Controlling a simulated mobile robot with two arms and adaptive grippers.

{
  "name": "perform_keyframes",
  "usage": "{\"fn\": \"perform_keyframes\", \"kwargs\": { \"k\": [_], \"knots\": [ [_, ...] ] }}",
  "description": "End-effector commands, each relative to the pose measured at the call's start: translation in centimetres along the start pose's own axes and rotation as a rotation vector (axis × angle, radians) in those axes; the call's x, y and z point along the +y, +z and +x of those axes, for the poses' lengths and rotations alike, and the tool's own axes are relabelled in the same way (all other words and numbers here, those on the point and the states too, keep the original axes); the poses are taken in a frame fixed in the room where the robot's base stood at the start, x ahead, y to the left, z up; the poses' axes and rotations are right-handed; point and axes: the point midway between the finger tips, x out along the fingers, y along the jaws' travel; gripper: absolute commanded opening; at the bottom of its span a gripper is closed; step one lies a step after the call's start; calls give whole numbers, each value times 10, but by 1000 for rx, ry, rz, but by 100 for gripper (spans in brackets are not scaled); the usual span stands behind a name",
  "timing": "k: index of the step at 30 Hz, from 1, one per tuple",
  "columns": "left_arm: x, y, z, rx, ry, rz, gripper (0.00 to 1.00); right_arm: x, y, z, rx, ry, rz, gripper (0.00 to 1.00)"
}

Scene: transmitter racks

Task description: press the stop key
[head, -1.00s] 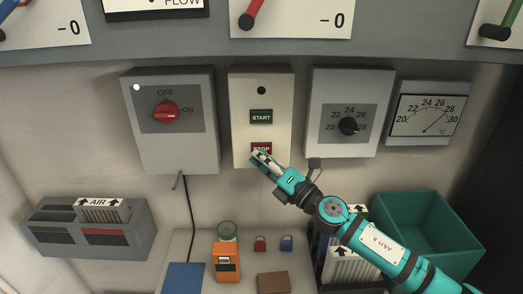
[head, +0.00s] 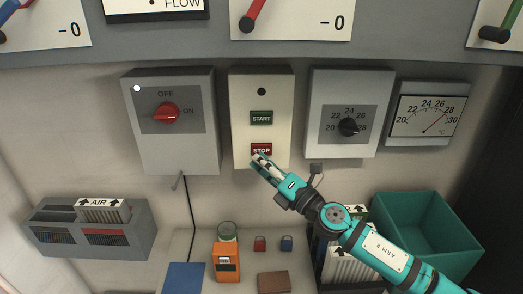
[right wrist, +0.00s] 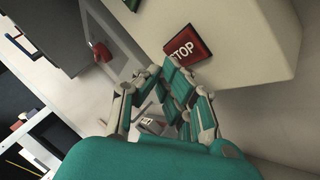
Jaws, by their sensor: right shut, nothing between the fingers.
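The red stop key (head: 261,149), lettered STOP, is low on a cream start/stop box (head: 243,130), below the green START key (head: 261,117). My right gripper (head: 257,158) is shut and empty, its fingertips just below and in front of the stop key. In the right wrist view the stop key (right wrist: 187,46) shows almost whole, just beyond the fingertips (right wrist: 162,70). A small gap seems to lie between them, but I cannot tell exactly how wide. My left gripper is not in view.
A grey switch box with a red knob (head: 166,112) is to the left. A dial box (head: 349,127) and a temperature gauge (head: 428,116) are to the right. Below are an orange device (head: 226,262) and a green bin (head: 428,215).

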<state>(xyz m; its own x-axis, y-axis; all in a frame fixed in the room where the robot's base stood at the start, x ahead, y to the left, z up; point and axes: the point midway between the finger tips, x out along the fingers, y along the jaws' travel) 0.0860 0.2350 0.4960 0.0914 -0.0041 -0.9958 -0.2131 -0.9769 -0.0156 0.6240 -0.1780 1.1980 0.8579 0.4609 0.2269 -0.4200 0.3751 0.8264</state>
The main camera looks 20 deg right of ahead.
Motion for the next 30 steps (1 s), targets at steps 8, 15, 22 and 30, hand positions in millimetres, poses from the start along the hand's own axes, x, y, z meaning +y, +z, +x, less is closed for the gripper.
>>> {"fn": "perform_keyframes", "kwargs": {
  "k": [8, 15, 22, 30],
  "knots": [
    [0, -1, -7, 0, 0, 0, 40, 11, -11, -15, 2, -1, 2, 0],
    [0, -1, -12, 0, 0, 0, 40, 22, -22, -30, 2, -1, 1, 0],
    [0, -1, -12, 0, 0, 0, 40, 25, -26, -35, 0, 0, 0, 0],
    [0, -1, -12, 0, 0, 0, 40, 25, -26, -35, 1, 0, 0, 0]
  ]
}}
